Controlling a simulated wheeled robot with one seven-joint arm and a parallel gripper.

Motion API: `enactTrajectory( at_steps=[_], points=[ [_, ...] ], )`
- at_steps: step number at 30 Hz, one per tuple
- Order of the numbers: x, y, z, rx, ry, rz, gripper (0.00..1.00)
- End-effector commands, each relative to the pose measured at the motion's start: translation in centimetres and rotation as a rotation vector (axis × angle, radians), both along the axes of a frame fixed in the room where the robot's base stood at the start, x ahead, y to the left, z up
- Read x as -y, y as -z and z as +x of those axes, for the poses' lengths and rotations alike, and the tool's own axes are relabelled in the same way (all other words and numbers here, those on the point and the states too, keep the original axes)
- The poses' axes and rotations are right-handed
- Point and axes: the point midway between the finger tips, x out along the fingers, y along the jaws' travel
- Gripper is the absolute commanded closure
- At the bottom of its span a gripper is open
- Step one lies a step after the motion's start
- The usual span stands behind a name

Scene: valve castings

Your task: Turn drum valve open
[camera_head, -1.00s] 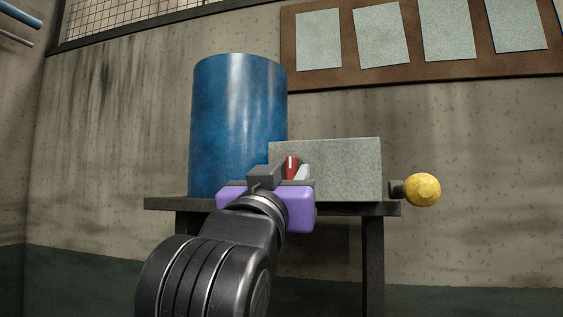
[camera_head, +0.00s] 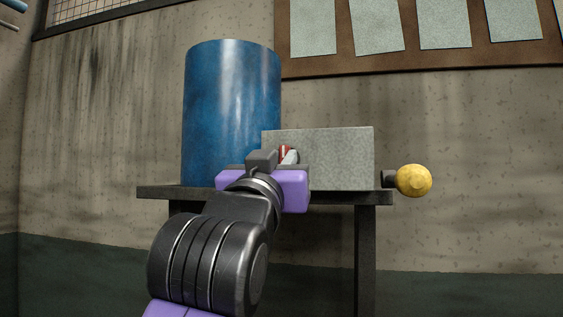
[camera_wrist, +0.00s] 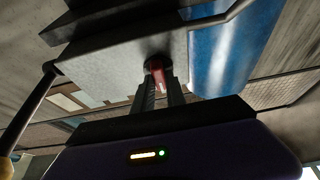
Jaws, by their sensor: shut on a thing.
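The blue drum (camera_head: 230,110) stands upright on a dark table (camera_head: 330,197), left of a grey block (camera_head: 340,158). A red valve handle (camera_head: 284,152) shows at the block's front left, partly hidden by my gripper. My gripper (camera_head: 277,158) has its fingers at the handle. In the wrist view, the fingers (camera_wrist: 159,91) are shut on the red handle (camera_wrist: 158,72), close to the face of the grey block (camera_wrist: 120,62). The drum (camera_wrist: 220,50) is to the right there. The drum's outlet and how far the handle is turned cannot be made out.
A yellow ball-shaped knob (camera_head: 414,181) on a short dark stem sticks out right of the block. A brown board with pale sheets (camera_head: 372,27) hangs on the wall behind. The space right of the knob looks clear.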

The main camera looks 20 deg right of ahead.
Motion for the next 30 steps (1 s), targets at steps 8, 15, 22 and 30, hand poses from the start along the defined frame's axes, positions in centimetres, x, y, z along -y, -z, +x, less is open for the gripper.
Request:
enactTrajectory(
  at_steps=[8, 15, 22, 30],
  points=[
    [-0.09, 0.52, 0.04, 0.059, 0.0, 0.081, 1.0],
    [-0.12, 0.57, 0.08, 0.172, 0.001, 0.234, 1.0],
    [-0.1, 0.21, 0.13, 0.298, 0.004, 0.409, 1.0],
    [-0.19, -0.14, 0.17, 0.449, 0.004, 0.616, 1.0]
  ],
)
